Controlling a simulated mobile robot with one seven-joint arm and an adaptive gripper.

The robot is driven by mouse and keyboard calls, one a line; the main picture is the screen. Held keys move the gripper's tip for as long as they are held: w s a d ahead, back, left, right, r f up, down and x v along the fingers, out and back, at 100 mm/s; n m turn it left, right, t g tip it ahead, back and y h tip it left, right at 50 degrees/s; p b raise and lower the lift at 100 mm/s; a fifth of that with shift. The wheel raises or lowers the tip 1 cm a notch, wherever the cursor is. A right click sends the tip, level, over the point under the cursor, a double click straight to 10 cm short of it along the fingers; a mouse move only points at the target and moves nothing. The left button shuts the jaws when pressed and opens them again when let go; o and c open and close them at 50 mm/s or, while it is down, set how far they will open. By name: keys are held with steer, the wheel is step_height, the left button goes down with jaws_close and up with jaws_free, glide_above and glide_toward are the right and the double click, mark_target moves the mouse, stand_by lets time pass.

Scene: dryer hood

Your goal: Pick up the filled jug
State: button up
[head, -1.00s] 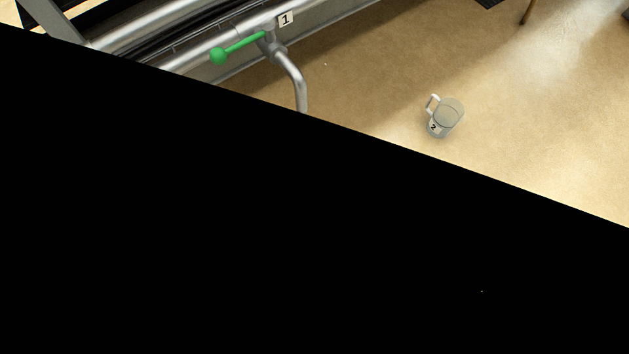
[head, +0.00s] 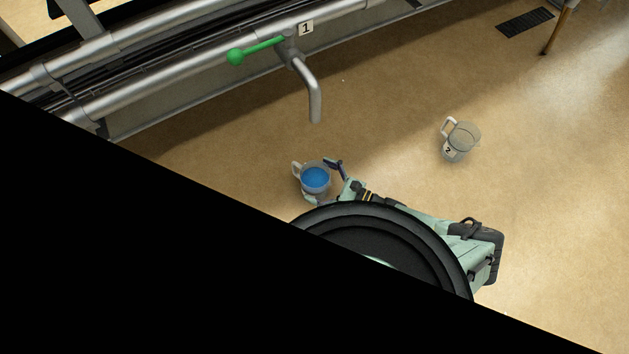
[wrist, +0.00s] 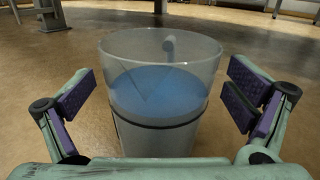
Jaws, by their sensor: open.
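The filled jug (head: 316,179) is a clear jug with blue liquid and a pale handle on its left in the head view. In the wrist view the jug (wrist: 158,105) is upright, with the liquid below its rim and a dark band around it. My gripper (head: 322,180) is open, with one finger on each side of the jug. In the wrist view my gripper (wrist: 165,108) shows purple finger pads with a visible gap to the jug on both sides. The handle is on the far side there, mostly hidden behind the jug.
An empty clear jug labelled 2 (head: 460,142) stands on the floor to the right. A metal pipe spout (head: 314,92) with a green lever (head: 256,49) and a label 1 (head: 306,28) juts out above. Open tan floor (head: 400,110) lies between. Black covers the lower left.

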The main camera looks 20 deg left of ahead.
steer(key=shift+a, duration=0.5)
steer(key=c, duration=1.7)
steer(key=shift+r, duration=0.1)
steer(key=c, duration=0.3)
